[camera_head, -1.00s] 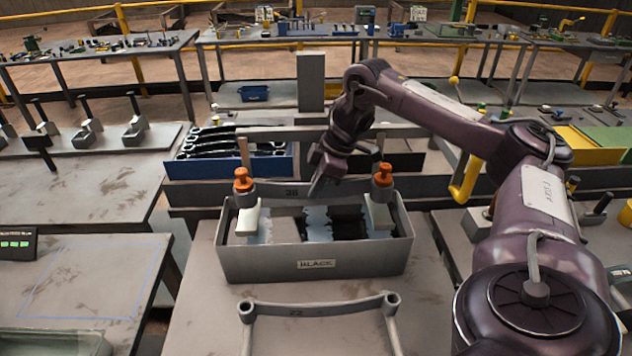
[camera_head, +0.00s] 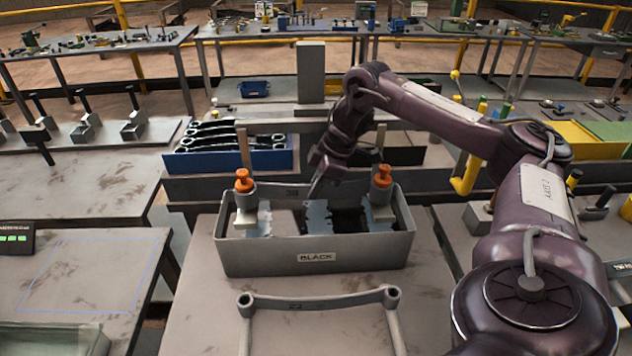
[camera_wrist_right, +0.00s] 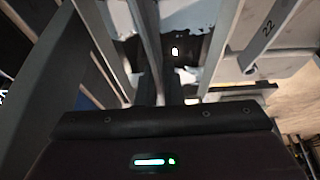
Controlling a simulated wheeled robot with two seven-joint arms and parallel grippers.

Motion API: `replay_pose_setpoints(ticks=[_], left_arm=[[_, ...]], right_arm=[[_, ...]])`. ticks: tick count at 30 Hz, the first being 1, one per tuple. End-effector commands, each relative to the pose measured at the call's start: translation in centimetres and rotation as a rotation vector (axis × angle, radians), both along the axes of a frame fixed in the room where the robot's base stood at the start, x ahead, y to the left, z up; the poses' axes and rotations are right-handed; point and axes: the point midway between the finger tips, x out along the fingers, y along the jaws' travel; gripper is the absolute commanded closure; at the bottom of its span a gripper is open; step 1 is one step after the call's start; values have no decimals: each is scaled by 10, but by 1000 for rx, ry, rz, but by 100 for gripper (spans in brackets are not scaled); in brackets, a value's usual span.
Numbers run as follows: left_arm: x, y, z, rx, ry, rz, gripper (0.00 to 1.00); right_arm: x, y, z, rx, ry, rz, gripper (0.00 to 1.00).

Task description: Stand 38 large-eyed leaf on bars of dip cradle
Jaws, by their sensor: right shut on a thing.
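The 38 large-eyed leaf (camera_head: 292,191) is a grey bar along the far rim of a grey tank labelled BLACK (camera_head: 317,257). My right gripper (camera_head: 314,193) is shut on the leaf near its middle, just right of the number. The leaf's ends lie by two orange-knobbed clamps (camera_head: 244,181) and (camera_head: 382,176), which partly hide them. Dark bath and pale bars (camera_head: 318,216) show inside the tank; I cannot tell whether the leaf touches any cradle bars. The right wrist view shows grey bars (camera_wrist_right: 148,40) close to the fingers. My left gripper is not in view.
A blue bin of dark leaves (camera_head: 225,152) stands behind left. The left bench (camera_head: 95,270) has a clear outlined area. Yellow and green trays (camera_head: 590,146) are at right.

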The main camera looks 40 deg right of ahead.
Motion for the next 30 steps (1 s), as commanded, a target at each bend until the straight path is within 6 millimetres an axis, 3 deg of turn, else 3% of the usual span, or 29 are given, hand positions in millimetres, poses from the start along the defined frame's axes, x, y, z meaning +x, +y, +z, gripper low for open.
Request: replay_pose_setpoints(ticks=[22, 23, 27, 30], left_arm=[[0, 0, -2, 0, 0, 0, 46], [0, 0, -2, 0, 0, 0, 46], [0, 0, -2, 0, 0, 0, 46], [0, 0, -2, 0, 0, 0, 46]], right_arm=[[2, 0, -5, 3, -9, 0, 100], [2, 0, -4, 3, -11, 0, 89], [2, 0, -5, 2, -7, 0, 71], [1, 0, -6, 1, -5, 0, 68]])
